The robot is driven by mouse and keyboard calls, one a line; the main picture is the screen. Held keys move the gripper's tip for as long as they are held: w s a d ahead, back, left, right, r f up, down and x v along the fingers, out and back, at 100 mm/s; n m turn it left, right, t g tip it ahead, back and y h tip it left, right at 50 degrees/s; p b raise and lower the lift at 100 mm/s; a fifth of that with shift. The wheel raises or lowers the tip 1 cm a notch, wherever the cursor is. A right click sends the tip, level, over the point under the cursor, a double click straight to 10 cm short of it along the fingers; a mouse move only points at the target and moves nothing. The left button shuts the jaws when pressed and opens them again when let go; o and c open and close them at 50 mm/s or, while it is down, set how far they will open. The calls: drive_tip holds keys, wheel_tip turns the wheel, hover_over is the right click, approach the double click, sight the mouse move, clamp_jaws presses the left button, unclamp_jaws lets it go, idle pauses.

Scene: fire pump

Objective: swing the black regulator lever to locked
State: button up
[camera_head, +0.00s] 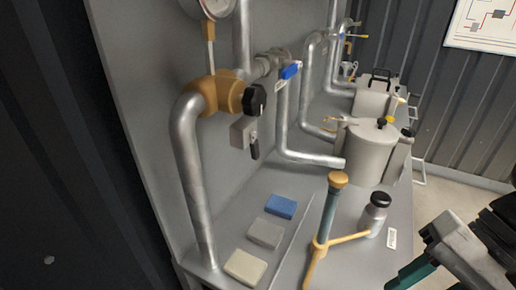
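A small black lever (254,148) hangs downward at the right side of a grey block (241,132) on the pipework, left of centre. A black round knob (255,99) sits just above it, on the front of a brass valve body (222,93). I cannot tell for sure which of these black parts is the regulator lever; the hanging one has a lever shape. My gripper (408,275) is at the lower right, partly cut off by the frame edge, well apart from the lever. Its fingers do not show clearly, so its opening cannot be told.
A blue-handled valve (290,70) is right of the brass body. A gauge (214,6) is above. On the grey bench stand a teal tool with yellow arms (328,215), a capped bottle (373,215) and a large canister (369,152). Flat blocks (266,233) lie below the lever.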

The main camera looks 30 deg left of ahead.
drive_tip(key=a+m+g+y, duration=0.2)
drive_tip(key=a+m+y, duration=0.15)
drive_tip(key=a, duration=0.65)
drive_tip(key=m+t+y, duration=0.5)
drive_tip(key=m+y, duration=0.4)
drive_tip(key=m, duration=0.3)
approach(258, 151)
drive_tip(key=a, duration=0.8)
drive_tip(key=s+a, duration=0.1)
drive_tip(key=a, duration=0.1)
drive_tip(key=shift+a, duration=0.2)
